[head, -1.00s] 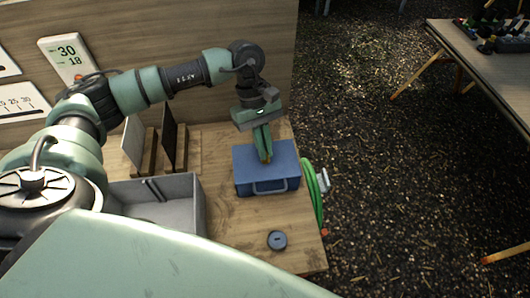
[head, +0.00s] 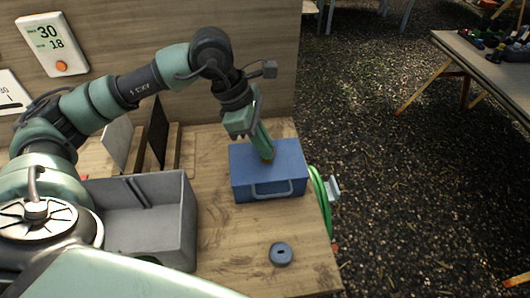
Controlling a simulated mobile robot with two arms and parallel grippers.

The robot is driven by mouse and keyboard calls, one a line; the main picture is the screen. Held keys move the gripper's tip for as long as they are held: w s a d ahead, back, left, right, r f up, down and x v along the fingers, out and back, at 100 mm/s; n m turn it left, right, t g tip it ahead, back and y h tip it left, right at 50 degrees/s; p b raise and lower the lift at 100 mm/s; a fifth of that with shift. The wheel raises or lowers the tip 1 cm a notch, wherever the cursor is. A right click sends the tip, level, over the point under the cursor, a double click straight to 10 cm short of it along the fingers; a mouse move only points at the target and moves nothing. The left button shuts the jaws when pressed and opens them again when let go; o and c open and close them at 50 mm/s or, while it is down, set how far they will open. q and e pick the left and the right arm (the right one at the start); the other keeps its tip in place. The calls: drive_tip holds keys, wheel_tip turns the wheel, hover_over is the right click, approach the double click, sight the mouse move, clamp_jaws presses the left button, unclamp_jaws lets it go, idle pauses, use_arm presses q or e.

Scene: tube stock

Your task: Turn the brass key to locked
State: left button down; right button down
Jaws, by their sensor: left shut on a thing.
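The brass key (head: 268,158) shows as a small brownish-gold bit on top of the blue box (head: 246,187), which stands on the wooden bench. My left gripper (head: 266,152) points down at the box lid and is shut on the key. The fingers hide most of the key, so I cannot tell how far it is turned. My right gripper is not in view.
A grey open bin (head: 190,225) stands left of the box. A dark blue round piece (head: 281,254) lies near the bench's front edge. A green hose (head: 319,190) hangs at the right edge. Upright panels (head: 158,130) stand behind the bin.

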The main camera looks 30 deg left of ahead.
use_arm(q)
drive_tip(key=shift+n+t+y+b, duration=0.4)
drive_tip(key=shift+n+t+b, duration=0.2)
drive_tip(key=shift+n+b, duration=0.9)
drive_tip(key=shift+n, duration=0.3)
drive_tip(key=c, duration=1.6)
unclamp_jaws()
drive_tip(key=shift+s, duration=0.1)
drive_tip(key=shift+r, duration=0.1)
drive_tip(key=v, duration=0.7)
drive_tip(key=shift+r, duration=0.3)
drive_tip(key=shift+s+a, duration=0.1)
